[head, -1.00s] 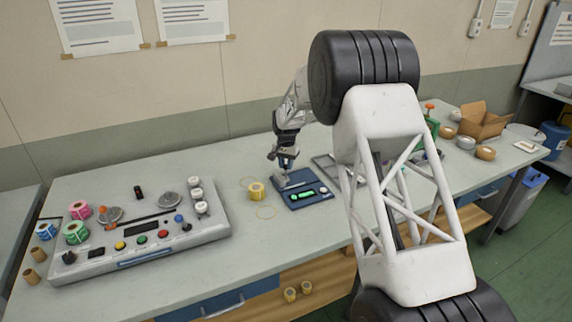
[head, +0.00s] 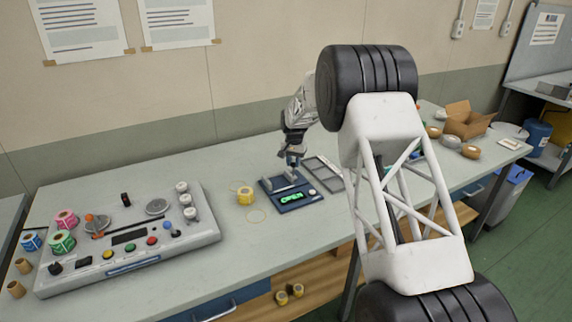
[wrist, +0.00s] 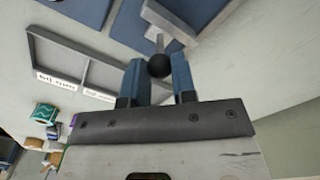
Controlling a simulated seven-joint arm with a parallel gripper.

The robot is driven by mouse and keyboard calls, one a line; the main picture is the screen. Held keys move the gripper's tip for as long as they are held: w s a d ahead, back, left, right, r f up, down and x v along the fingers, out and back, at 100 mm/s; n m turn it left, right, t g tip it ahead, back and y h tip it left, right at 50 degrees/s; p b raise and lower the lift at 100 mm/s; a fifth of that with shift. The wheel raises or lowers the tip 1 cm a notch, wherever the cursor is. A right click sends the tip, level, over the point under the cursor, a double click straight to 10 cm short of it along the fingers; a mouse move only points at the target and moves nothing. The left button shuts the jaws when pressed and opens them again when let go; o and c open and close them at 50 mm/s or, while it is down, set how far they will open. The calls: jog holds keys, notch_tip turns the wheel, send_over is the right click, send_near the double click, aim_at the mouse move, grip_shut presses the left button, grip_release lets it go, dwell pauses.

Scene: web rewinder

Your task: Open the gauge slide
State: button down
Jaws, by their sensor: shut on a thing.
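The gauge (head: 300,206) is a small dark blue unit on the bench with grey metal parts on top. Its lit green display (head: 291,198) reads "OPEN". My gripper (head: 292,165) is low over the gauge's back part. In the head view the knob is hidden by my fingers.
A control console (head: 130,240) fills the bench's left part. A cardboard box (head: 467,121) stands at the far right.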

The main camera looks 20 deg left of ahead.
jog(key=shift+w+d, duration=0.2)
jog(key=c, duration=0.9)
grip_release()
jog(key=shift+r, duration=0.1)
jog(key=shift+r, duration=3.8)
